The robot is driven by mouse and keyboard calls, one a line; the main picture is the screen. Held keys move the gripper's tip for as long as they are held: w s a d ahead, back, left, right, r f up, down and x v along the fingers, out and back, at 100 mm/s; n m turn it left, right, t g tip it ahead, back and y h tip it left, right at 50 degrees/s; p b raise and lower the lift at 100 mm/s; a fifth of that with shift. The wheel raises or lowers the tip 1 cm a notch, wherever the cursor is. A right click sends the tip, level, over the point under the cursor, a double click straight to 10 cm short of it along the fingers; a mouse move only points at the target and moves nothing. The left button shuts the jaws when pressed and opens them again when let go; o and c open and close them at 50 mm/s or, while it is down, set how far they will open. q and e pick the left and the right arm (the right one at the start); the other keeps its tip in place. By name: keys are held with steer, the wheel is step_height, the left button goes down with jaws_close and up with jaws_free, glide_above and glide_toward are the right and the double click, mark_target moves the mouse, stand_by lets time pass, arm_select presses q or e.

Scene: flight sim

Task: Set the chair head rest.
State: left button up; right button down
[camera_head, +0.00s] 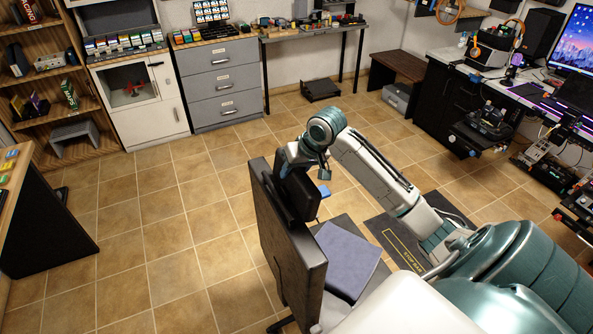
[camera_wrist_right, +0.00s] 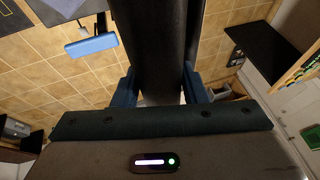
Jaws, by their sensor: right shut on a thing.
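The black office chair stands in the middle of the floor in the head view, its tall backrest (camera_head: 285,255) seen edge-on and its seat bearing a blue-grey cushion (camera_head: 345,260). A smaller dark pad, apparently the head rest (camera_head: 298,196), sits against the upper part of the backrest. My right gripper (camera_head: 298,163) is at the top of this pad; its fingertips are mostly hidden there. In the right wrist view, the blue fingers of my right gripper (camera_wrist_right: 159,88) are closed on both sides of a dark upright part, apparently the head rest (camera_wrist_right: 155,40). My left gripper is not in view.
A small blue tab (camera_head: 324,192) sticks out beside the pad. Grey drawers (camera_head: 222,85) and a shelf (camera_head: 45,70) line the back and left. A desk with monitors (camera_head: 572,50) stands right. Tiled floor is clear left of the chair.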

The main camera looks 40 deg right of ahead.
steer(key=shift+w+a+r, duration=0.15)
steer(key=shift+w+r, duration=0.05)
steer(key=shift+r, duration=0.25)
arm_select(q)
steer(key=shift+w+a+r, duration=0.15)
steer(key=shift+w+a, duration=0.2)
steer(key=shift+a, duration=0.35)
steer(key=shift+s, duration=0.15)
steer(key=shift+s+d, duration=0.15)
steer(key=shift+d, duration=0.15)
arm_select(e)
steer(key=c, duration=1)
jaws_free()
steer(key=shift+c, duration=0.2)
steer(key=shift+o, duration=0.6)
steer(key=shift+s+a, duration=0.15)
steer(key=shift+a, duration=0.15)
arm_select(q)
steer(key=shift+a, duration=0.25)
arm_select(e)
steer(key=shift+d, duration=0.1)
